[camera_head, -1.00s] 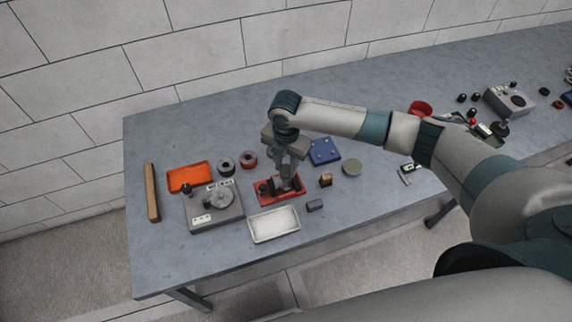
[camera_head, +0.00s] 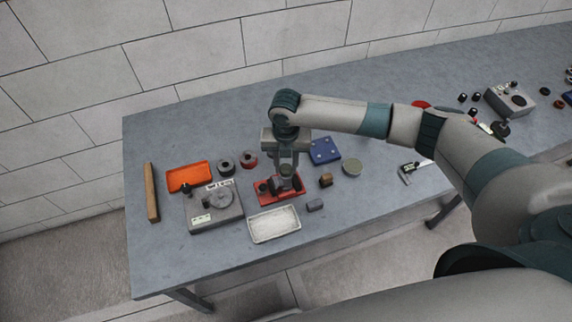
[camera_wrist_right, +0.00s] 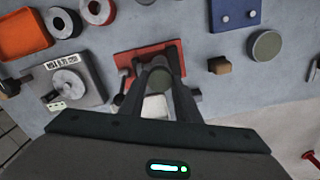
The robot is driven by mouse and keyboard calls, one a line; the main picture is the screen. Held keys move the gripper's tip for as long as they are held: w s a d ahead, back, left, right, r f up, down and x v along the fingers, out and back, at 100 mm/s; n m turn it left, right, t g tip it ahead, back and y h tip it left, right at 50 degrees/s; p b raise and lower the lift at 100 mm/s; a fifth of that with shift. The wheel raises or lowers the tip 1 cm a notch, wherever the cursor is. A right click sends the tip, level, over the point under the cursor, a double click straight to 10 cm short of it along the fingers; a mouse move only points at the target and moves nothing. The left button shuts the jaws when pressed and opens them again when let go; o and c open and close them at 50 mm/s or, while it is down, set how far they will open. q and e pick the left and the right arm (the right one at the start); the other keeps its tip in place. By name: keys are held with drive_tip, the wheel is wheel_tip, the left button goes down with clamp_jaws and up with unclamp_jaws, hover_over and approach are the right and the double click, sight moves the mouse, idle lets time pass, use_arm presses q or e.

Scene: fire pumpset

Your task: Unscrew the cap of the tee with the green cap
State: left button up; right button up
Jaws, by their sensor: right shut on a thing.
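My right gripper (camera_head: 286,170) points straight down over a red base (camera_head: 264,201) on the table. In the right wrist view its two fingers (camera_wrist_right: 160,80) close on a round, dull green cap (camera_wrist_right: 160,77). The cap sits at the top of a dark tee, mostly hidden by the fingers and the cap. The red base also shows in the right wrist view (camera_wrist_right: 143,52), with dark fixture parts around the fingers. I cannot tell how far the cap is threaded on. My left gripper is not in view.
A grey device with a disc (camera_head: 213,207) and an orange tray (camera_head: 189,176) stand left of the base. A white tray (camera_head: 274,236) lies in front. A blue block (camera_head: 325,150), a brown block (camera_head: 326,180) and a green disc (camera_head: 352,167) are to the right.

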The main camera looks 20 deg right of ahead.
idle(0.3)
drive_tip(key=n, duration=0.4)
drive_tip(key=shift+n+b, duration=0.3)
drive_tip(key=shift+b, duration=0.1)
drive_tip(key=o, duration=1)
drive_tip(key=shift+r+m+p, duration=0.1)
drive_tip(key=shift+m+p, duration=0.65)
drive_tip(key=shift+m, duration=0.05)
drive_tip(key=m, duration=0.3)
